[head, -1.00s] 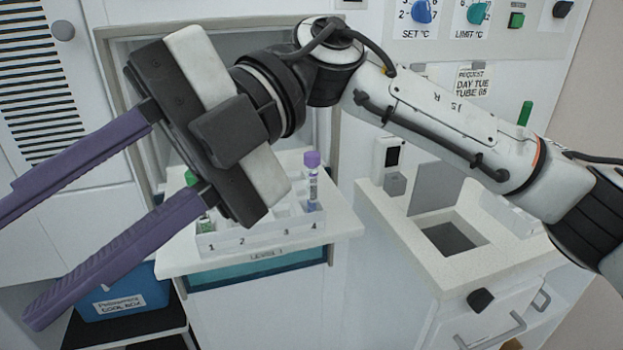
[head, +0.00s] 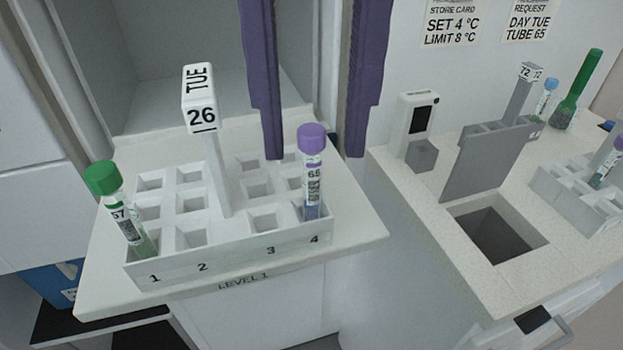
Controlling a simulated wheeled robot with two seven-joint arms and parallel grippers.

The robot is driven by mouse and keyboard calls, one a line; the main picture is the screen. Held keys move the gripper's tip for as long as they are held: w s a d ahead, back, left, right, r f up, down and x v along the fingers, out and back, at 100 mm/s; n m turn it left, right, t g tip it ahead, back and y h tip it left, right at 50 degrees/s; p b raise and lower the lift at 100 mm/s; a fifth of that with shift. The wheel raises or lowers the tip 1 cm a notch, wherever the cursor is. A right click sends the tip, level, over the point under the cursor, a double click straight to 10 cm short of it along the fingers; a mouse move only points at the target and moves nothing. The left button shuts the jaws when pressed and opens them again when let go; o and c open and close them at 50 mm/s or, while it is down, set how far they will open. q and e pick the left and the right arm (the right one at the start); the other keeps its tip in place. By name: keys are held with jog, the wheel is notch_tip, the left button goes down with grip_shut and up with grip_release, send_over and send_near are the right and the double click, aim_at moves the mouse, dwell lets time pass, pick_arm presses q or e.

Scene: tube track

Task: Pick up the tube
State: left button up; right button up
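A purple-capped tube (head: 313,185) with a label reading 65 stands in the front slot of column 4 of the white rack (head: 222,258). My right gripper (head: 314,155) comes down from the top with its two purple fingers wide apart. In the picture the tube's purple cap lies between the fingertips, with a gap on each side. How far the fingers are from it in depth I cannot tell. The gripper is open and empty. A request card (head: 532,22) reads DAY TUE, TUBE 65. My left gripper is not in view.
A green-capped tube (head: 121,205) marked 57 leans in the rack's front left slot. A sign (head: 200,105) reading TUE 26 rises from the rack. At right, a counter has a square opening (head: 492,236), a raised grey flap (head: 480,165) and more racked tubes.

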aim_at(311, 189)
jog(key=f, duration=0.2)
jog(key=f+b, duration=0.1)
jog(key=f, duration=0.2)
jog(key=shift+w+a+f, duration=0.1)
jog(key=shift+w+f, duration=0.1)
jog(key=shift+f, duration=0.15)
jog(key=c, duration=0.8)
